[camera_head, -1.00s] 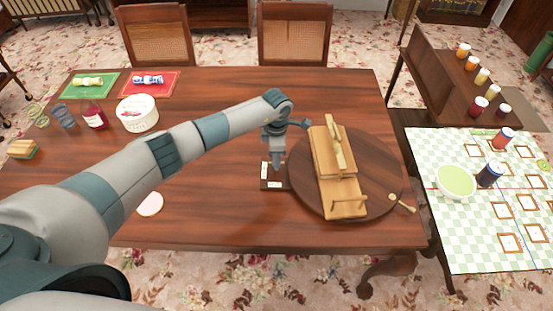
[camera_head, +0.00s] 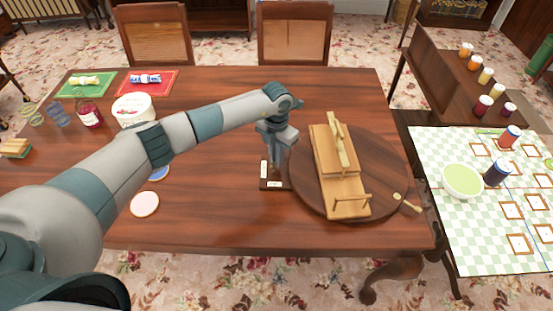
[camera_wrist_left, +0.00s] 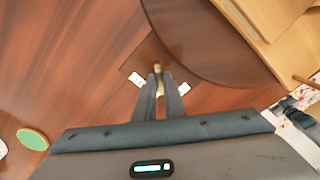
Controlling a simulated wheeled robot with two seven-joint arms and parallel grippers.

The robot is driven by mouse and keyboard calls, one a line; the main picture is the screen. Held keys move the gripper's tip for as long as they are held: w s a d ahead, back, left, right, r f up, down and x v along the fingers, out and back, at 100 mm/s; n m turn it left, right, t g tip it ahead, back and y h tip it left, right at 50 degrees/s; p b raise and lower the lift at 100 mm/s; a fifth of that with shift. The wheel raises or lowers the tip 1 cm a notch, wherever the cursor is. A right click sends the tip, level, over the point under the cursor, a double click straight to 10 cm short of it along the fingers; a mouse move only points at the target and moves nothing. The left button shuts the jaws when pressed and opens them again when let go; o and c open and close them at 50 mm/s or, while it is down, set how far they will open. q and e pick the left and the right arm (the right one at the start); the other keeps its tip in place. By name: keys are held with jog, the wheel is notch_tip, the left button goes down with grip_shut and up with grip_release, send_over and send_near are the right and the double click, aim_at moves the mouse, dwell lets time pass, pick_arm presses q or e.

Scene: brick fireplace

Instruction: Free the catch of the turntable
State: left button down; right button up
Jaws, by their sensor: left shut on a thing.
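The turntable (camera_head: 385,170) is a dark wooden disc on the table, with a pale wooden frame (camera_head: 345,190) on it. The catch plate (camera_head: 286,184), small and dark with white labels, sits at the disc's left edge. My left gripper (camera_head: 275,164) points down over this plate. In the left wrist view, its fingers (camera_wrist_left: 160,79) are shut on a brass-coloured catch piece (camera_wrist_left: 158,67) beside the disc's rim (camera_wrist_left: 185,62). The fingers hide much of the catch, so I cannot tell its position. My right gripper is not in view.
A pale-knobbed peg (camera_head: 407,203) sticks out at the disc's right edge. A white tub (camera_head: 133,109), a red jar (camera_head: 90,114) and coasters (camera_head: 145,204) stand to the left. A checked side table (camera_head: 440,240) is at the right. The table's front middle is clear.

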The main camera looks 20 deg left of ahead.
pick_arm(q)
jog(key=n+b, duration=0.1)
jog(key=n, duration=0.2)
jog(key=shift+n, duration=0.4)
jog(key=shift+w+r+n, duration=0.1)
jog(key=shift+n, duration=1.8)
jog(key=c, duration=1.8)
grip_release()
jog(key=shift+c, duration=0.2)
